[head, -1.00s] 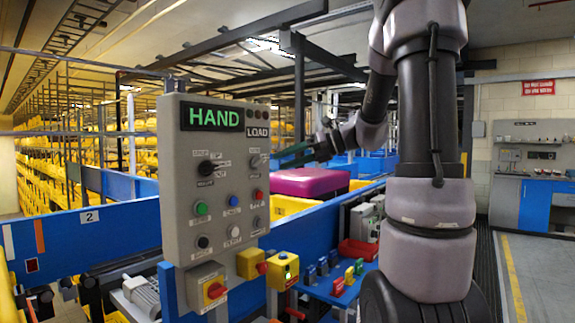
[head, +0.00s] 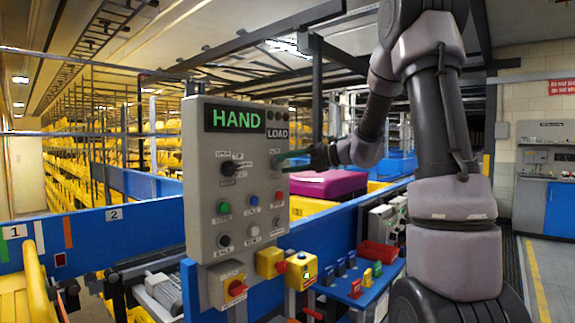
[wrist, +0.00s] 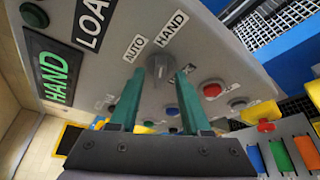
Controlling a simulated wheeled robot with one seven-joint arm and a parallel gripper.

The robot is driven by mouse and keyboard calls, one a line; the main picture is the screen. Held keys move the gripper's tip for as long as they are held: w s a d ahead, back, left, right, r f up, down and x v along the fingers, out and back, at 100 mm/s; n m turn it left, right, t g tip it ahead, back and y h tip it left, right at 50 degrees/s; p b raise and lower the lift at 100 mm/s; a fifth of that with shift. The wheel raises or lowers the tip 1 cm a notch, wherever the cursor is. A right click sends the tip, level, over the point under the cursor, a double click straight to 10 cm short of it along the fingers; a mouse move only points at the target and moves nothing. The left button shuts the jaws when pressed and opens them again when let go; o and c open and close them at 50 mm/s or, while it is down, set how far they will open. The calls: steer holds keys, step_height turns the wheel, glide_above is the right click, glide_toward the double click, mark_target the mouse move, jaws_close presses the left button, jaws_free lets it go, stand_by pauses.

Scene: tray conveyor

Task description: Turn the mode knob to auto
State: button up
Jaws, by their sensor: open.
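The grey control panel (head: 205,175) stands upright at the centre left, its green display (head: 235,119) reading HAND. In the wrist view the grey mode knob (wrist: 157,90) sits below the AUTO label (wrist: 134,47) and the HAND label (wrist: 172,28). My gripper (wrist: 159,74) is open, its two green fingers on either side of the knob, with a visible gap to each. In the head view my gripper (head: 283,157) is at the panel's upper right and hides most of the knob. I cannot tell whether the fingertips touch the panel face.
Other knobs and buttons share the panel, including a red button (wrist: 212,88) and a blue one (wrist: 173,112). A blue conveyor rail (head: 100,232) runs behind, and a magenta tote (head: 328,183) lies beyond.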

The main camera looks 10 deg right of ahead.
steer(key=shift+w+a, duration=0.1)
steer(key=shift+a, duration=0.05)
jaws_close()
steer(key=shift+n, duration=0.3)
steer(key=n+h, duration=0.2)
steer(key=n, duration=0.1)
steer(key=shift+a+r+t, duration=0.15)
steer(key=shift+t, duration=0.15)
steer(key=n+h, duration=0.1)
steer(key=n+t+h, duration=0.1)
steer(key=n, duration=0.1)
steer(key=n+h, duration=0.1)
steer(key=shift+s+a+n, duration=0.2)
steer(key=shift+s+n, duration=0.05)
steer(key=shift+n, duration=0.15)
stand_by(0.3)
